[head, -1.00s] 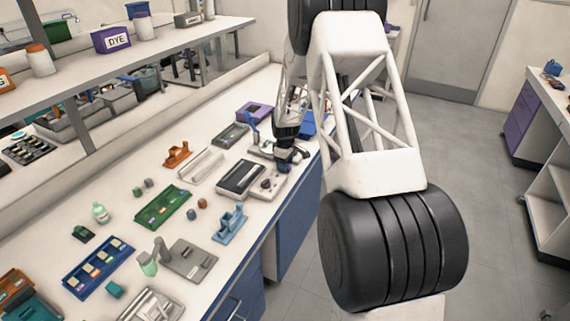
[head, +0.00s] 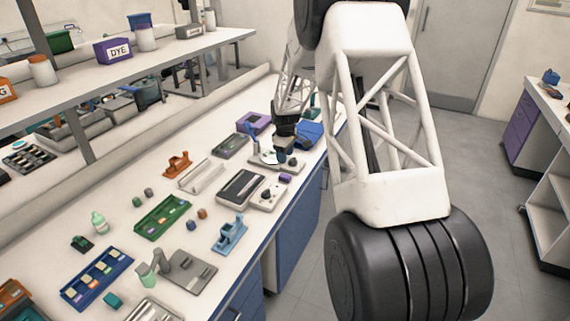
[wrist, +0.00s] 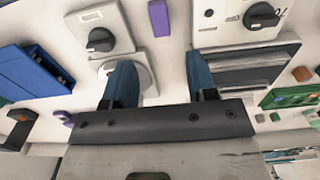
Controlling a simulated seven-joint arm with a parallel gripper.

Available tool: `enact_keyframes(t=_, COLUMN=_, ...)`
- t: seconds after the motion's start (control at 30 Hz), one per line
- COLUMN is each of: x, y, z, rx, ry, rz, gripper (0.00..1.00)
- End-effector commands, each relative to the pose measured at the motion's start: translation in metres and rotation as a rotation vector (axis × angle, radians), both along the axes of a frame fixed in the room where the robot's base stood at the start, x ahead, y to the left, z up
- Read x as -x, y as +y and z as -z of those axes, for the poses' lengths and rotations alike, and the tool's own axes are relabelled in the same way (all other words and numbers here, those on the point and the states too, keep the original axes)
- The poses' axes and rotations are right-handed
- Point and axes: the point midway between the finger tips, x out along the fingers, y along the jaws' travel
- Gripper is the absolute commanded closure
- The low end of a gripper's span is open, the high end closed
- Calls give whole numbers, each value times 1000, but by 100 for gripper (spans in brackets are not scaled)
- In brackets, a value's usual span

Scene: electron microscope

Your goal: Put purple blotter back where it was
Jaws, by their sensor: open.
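A small purple block (head: 285,179), which I take as the purple blotter, lies by the bench's front edge, beside a white knobbed unit (head: 268,194). It also shows as a purple bar in the wrist view (wrist: 158,17), between two pale units with black knobs. My gripper (head: 281,158) is just behind it in the head view, low over the bench. In the wrist view its two blue fingers (wrist: 160,76) are spread with nothing between them, and the purple bar lies beyond their tips. A larger purple tray (head: 254,122) stands farther back.
A blue tray (wrist: 32,68) is left of the fingers in the wrist view. A grey slotted unit (wrist: 245,65) is close to the right finger. A green tray (head: 163,217) and a light-blue holder (head: 229,236) stand nearer on the bench.

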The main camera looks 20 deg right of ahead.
Motion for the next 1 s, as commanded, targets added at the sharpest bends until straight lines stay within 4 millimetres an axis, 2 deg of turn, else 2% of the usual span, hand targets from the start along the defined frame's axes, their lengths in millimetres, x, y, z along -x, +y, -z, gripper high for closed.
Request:
enact_keyframes(t=0.1, x=0, y=0, z=-14, rx=0, ry=0, rz=0, gripper=48)
enact_keyframes(t=0.3, x=0, y=0, z=-26, rx=0, ry=0, rz=0, gripper=48)
enact_keyframes(t=1.0, x=1, y=0, z=-28, rx=0, ry=0, rz=1, gripper=48)
